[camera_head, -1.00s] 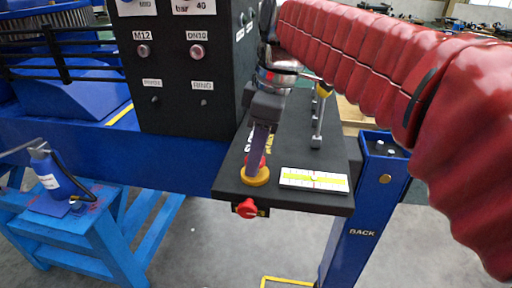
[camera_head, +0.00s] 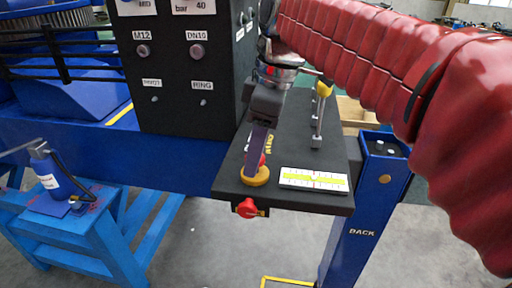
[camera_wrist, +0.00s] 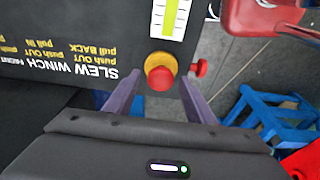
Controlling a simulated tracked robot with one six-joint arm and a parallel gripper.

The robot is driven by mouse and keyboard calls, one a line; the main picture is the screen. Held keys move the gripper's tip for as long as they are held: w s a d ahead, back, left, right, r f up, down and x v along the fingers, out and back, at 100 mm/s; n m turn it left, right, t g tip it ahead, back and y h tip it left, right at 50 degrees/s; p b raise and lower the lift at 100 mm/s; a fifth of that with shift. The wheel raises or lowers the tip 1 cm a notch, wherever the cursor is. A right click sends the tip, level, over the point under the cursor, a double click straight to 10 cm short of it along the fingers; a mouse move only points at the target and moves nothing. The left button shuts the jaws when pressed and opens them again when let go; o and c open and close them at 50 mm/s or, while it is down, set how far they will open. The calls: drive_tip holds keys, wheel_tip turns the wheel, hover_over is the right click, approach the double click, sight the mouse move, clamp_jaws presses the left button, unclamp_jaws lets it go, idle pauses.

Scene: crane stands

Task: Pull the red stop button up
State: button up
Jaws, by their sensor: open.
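The red stop button (camera_wrist: 159,79) sits on a round yellow base (camera_wrist: 161,61) on the dark panel. In the head view a sliver of the red button (camera_head: 262,160) shows behind my finger, above the yellow base (camera_head: 256,178) near the panel's front edge. My gripper (camera_head: 257,170) points down over it. In the wrist view my gripper (camera_wrist: 160,88) is open, with one purple-grey finger on each side of the button. I cannot tell whether either finger touches it.
A second red knob (camera_head: 248,208) sticks out of the panel's front edge, close below. A white and yellow scale plate (camera_head: 314,179) lies to the right. Metal levers (camera_head: 317,125) stand behind it. A black control box (camera_head: 190,75) rises to the left.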

drive_tip(key=shift+r, duration=3.25)
